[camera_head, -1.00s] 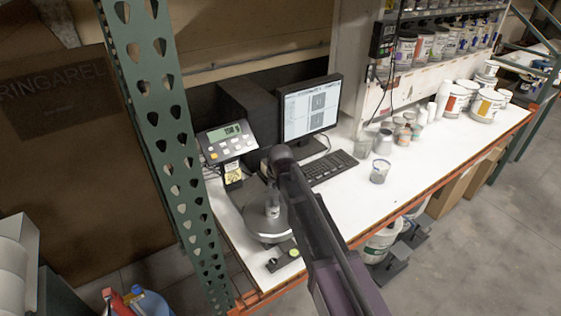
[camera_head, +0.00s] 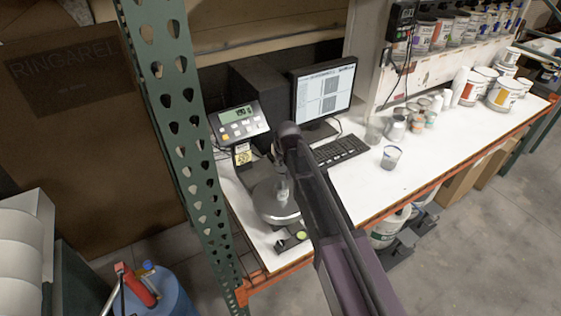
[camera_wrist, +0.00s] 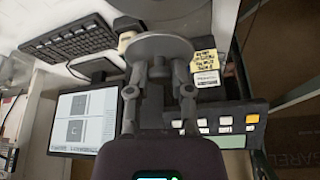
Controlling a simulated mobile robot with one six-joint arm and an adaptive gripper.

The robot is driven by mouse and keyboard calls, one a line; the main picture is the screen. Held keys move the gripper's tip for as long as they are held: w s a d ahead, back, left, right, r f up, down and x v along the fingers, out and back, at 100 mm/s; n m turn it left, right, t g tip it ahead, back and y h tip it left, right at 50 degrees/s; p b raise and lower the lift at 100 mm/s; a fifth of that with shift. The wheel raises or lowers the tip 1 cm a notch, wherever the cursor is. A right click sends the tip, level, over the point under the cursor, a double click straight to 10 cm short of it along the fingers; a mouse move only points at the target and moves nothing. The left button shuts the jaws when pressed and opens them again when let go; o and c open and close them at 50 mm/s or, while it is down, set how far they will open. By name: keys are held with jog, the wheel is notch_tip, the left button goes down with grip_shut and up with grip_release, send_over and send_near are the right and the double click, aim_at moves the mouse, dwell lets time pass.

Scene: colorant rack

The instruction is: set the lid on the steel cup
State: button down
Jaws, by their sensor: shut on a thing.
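My gripper (camera_wrist: 158,85) is shut on a round grey lid (camera_wrist: 158,47), with a finger at each side in the wrist view. In the head view my arm covers most of the gripper, above the round scale pan (camera_head: 262,208). A small shiny shape (camera_head: 282,190) shows just over the pan there; I cannot tell whether it is a cup or part of my gripper. The lid is apart from this cup.
The scale display (camera_head: 238,120) stands behind the pan. A monitor (camera_head: 323,95) and keyboard (camera_head: 340,150) are to its right. A green perforated post (camera_head: 180,130) rises at the left. The bench's front right is clear.

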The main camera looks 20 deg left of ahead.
jog(key=shift+f+b, duration=4.5)
jog(key=shift+f, duration=0.2)
jog(key=shift+f+b, duration=0.55)
jog(key=shift+c, duration=2.2)
grip_release()
jog(key=shift+r, duration=0.15)
notch_tip(320, 180, up, 11)
jog(key=p, duration=1.1)
jog(key=shift+d+f, duration=0.3)
jog(key=shift+d, duration=0.05)
jog(key=s+d+f+m+g+h+b, duration=0.15)
jog(key=d+f+b, duration=0.3)
jog(key=d, duration=0.65)
jog(key=s+d+f+m+b, duration=0.2)
jog(key=d+f+b, duration=0.25)
jog(key=d, duration=0.75)
jog(key=s+d+f+m+b, duration=0.1)
jog(key=s+d+f+b, duration=0.1)
jog(key=d, duration=0.4)
jog(key=s+d+f+m+g+b, duration=0.1)
jog(key=s+d+f+b, duration=0.2)
jog(key=s+d, duration=0.3)
jog(key=s+d+f+m+g+h+b, duration=0.1)
jog(key=s+d+f+b, duration=0.2)
jog(key=d, duration=0.5)
jog(key=shift+s+f, duration=0.5)
jog(key=shift+s, duration=0.5)
